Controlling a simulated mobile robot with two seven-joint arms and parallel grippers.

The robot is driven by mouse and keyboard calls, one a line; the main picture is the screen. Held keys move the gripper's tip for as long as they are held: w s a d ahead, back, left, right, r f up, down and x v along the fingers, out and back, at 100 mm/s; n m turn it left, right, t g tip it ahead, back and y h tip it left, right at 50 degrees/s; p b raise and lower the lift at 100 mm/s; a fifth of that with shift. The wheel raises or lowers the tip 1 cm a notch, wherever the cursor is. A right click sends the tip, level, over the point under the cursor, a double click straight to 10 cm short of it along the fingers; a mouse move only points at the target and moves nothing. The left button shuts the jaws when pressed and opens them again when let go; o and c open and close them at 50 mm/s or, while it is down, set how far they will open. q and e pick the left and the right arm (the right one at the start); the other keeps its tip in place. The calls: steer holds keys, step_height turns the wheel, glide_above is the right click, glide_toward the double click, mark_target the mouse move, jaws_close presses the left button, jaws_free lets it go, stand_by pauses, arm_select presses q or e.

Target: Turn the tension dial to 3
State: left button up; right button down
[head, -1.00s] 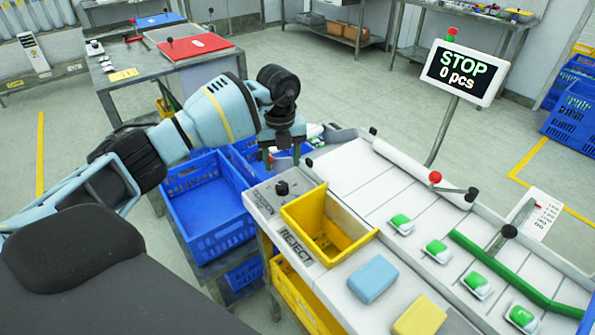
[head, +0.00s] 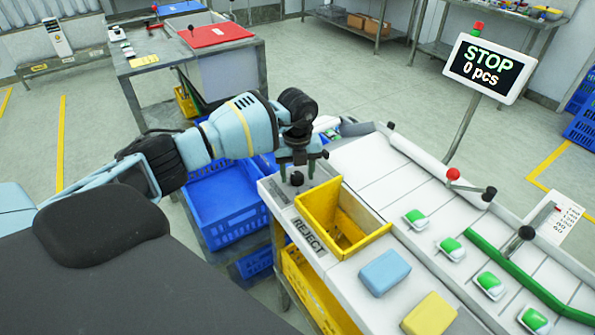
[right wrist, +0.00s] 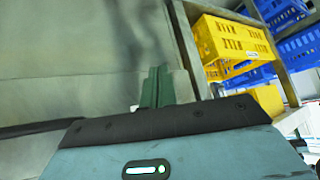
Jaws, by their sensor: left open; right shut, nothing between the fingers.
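A small black dial knob (head: 296,178) stands on the light panel at the near left corner of the machine. Its scale and setting are too small to read. My left gripper (head: 298,168) is open and points down over the knob, with one finger to each side in the head view. I cannot tell whether the fingers touch the knob. My right gripper (right wrist: 155,88) shows in the right wrist view, shut and empty, away from the machine top.
A yellow reject bin (head: 345,228) sits right beside the knob. Blue crates (head: 225,205) stand left of the machine. A display (head: 490,67) reads STOP, 0 pcs. A yellow crate (right wrist: 230,40) shows in the right wrist view.

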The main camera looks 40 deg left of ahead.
arm_select(q)
steer(key=c, duration=1)
steer(key=shift+o, duration=0.2)
